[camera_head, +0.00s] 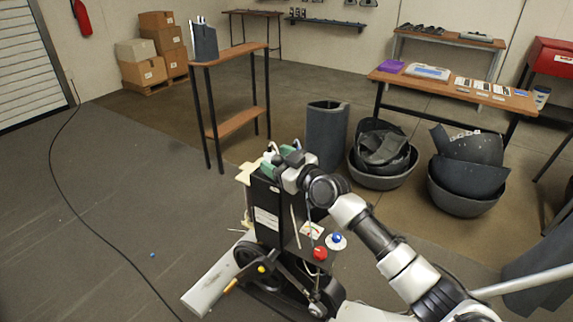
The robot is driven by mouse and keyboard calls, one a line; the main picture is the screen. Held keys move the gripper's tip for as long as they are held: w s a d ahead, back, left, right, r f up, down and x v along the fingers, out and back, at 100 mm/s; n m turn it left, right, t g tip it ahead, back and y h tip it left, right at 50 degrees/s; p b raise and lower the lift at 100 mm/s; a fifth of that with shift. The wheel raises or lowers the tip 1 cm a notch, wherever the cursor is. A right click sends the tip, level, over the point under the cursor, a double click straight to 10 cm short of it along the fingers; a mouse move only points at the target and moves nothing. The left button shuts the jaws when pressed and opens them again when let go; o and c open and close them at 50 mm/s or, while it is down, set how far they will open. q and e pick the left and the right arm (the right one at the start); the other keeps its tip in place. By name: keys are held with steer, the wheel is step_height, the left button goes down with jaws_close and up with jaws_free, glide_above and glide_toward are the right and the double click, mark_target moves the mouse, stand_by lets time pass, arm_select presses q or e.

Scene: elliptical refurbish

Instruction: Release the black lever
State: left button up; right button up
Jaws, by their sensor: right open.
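A black machine (268,200) stands on the floor at the lower middle, with a red knob (320,253), a blue knob (337,238) and a gauge (312,230) on its side. My right gripper (272,158) is at the top of this machine, close to its upper edge, and is open. It partly hides the machine's top. I cannot pick out the black lever for sure; dark parts show beside the gripper and low on the machine, near a yellow knob (262,269). My left gripper is not in view.
A narrow wooden stand (236,53) is behind the machine. A dark cylinder (326,135) and bins of dark shells (463,200) stand to the right, near a long table (450,86). A black cable (52,160) crosses the open floor at left.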

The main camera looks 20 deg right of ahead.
steer(key=v, duration=1)
steer(key=shift+s+b, duration=0.3)
steer(key=shift+d, duration=0.1)
steer(key=s+d+f+m+g+h, duration=0.1)
steer(key=d+f+h, duration=0.1)
steer(key=f, duration=0.8)
steer(key=s+d+f+m+g+h+p, duration=0.1)
steer(key=s+f+m+h, duration=0.1)
steer(key=f, duration=0.8)
steer(key=s+d+f+m+g+h, duration=0.1)
steer(key=s+d+f+g+h, duration=0.1)
steer(key=f, duration=0.7)
steer(key=shift+d+f+m, duration=0.3)
steer(key=shift+f, duration=0.1)
steer(key=s+a+f+m+g+h+p, duration=0.15)
steer(key=s+f+g, duration=0.45)
steer(key=s+f, duration=1.5)
steer(key=s+a+f+g, duration=0.1)
steer(key=s+f, duration=0.1)
steer(key=s, duration=0.6)
steer(key=s+a+f+g, duration=0.2)
steer(key=s+f, duration=0.1)
steer(key=s, duration=0.5)
steer(key=s+a+f+g, duration=0.2)
steer(key=s, duration=0.6)
steer(key=shift+s+f+n+h+p, duration=0.35)
steer(key=shift+n, duration=0.1)
